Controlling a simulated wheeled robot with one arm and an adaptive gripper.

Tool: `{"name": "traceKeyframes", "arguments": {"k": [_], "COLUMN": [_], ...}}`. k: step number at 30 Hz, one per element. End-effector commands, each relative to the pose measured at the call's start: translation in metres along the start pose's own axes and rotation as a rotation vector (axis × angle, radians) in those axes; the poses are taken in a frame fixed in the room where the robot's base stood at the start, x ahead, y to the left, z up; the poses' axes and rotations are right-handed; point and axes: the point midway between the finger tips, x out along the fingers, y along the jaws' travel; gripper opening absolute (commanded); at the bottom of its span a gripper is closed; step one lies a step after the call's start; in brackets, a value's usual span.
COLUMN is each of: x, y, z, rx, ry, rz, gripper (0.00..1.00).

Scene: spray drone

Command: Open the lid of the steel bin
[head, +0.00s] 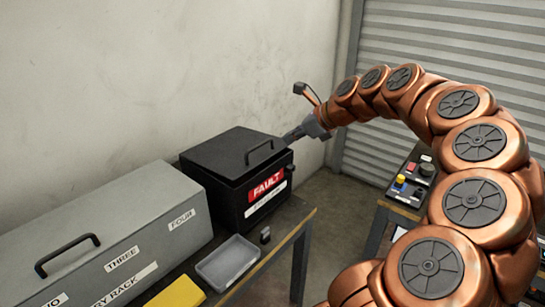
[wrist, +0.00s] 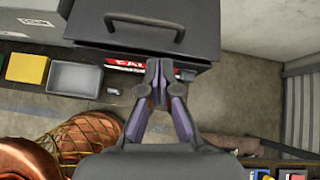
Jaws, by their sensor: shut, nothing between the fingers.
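The bin is a black box (head: 262,200) with a red FAULT label on its front. It stands on the table against the wall. Its dark lid (head: 222,148) has a bar handle (head: 260,152) on top and lies over the box; I cannot tell whether it sits fully flat. In the wrist view, the lid (wrist: 140,38) and its handle (wrist: 145,22) are at the top. My gripper (head: 288,137) is at the bin's right side, near the lid's edge. In the wrist view my gripper (wrist: 159,66) is shut and empty, its tips overlapping the FAULT label; contact is unclear.
A long grey battery rack (head: 105,235) with a handle stands left of the bin. A grey tray (head: 228,262), a yellow block (head: 178,292) and a small dark object (head: 265,235) lie in front. A second bench with buttons (head: 412,185) is at the right.

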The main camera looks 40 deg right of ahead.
Motion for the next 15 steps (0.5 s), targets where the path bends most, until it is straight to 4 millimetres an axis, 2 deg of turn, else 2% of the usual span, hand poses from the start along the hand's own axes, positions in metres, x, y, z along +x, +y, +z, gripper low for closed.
{"name": "traceKeyframes", "arguments": {"k": [3, 8, 11, 15], "x": [-0.007, -0.010, -0.005, 0.012], "y": [0.001, 0.000, 0.000, 0.000], "z": [-0.007, -0.007, -0.005, -0.003], "rx": [0.123, 0.198, 0.204, 0.202], "ry": [-0.053, -0.083, -0.085, -0.083], "rz": [-0.030, -0.044, -0.044, -0.040], "gripper": [0.00, 0.00, 0.00, 0.00]}}
